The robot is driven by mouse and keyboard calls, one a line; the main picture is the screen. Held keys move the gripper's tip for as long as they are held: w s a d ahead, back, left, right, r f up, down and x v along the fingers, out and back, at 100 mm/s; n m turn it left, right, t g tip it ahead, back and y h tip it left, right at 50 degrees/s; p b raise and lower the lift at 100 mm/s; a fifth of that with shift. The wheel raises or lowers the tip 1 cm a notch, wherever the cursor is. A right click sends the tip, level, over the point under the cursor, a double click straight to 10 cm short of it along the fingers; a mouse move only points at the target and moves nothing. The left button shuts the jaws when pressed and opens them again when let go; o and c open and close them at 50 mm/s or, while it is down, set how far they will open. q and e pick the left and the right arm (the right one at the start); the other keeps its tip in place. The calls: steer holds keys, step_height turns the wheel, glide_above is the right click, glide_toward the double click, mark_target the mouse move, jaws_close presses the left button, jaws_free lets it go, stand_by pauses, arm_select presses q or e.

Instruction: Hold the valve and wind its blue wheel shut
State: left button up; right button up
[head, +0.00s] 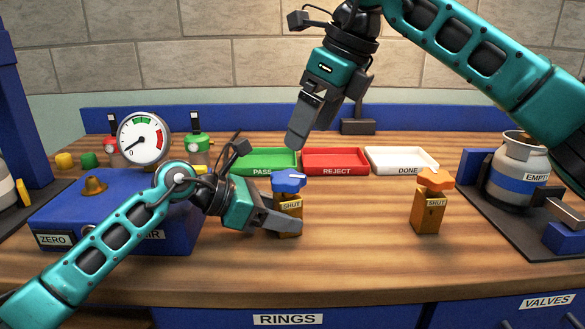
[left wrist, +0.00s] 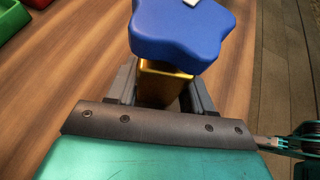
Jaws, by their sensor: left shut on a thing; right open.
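The valve (head: 290,221) has an orange-brown body with a "SHUT" label and stands upright on the table. Its blue wheel (head: 289,181) sits on top. My left gripper (head: 291,226) is shut on the valve's body from the left, below the wheel. In the left wrist view, the blue wheel (left wrist: 180,30) sits above the jaws and the golden body (left wrist: 162,82) is between them. My right gripper (head: 297,137) is open and empty, up above and behind the valve, apart from the wheel.
A second valve with an orange wheel (head: 428,205) stands to the right. Green PASS (head: 262,169), red REJECT (head: 335,169) and white DONE (head: 401,168) trays line the back. A blue box with a gauge (head: 143,138) is at left, a grey cylinder (head: 517,177) at right. The table between the valves is clear.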

mark_target(289, 176)
steer(key=x, duration=0.9)
steer(key=shift+f, duration=0.15)
steer(key=shift+c, duration=0.3)
steer(key=c, duration=1)
steer(key=shift+m, duration=0.3)
steer(key=m+h, duration=0.1)
steer(key=m, duration=0.1)
steer(key=m+t, duration=0.1)
steer(key=m, duration=0.2)
steer(key=shift+s+a+m+h, duration=0.2)
steer(key=shift+m+h, duration=0.1)
steer(key=shift+h, duration=0.1)
steer(key=m+h, duration=0.1)
steer(key=m, duration=0.2)
steer(key=m+t+h, duration=0.1)
steer(key=m, duration=0.1)
steer(key=shift+a+m, duration=0.1)
steer(key=shift+m, duration=0.3)
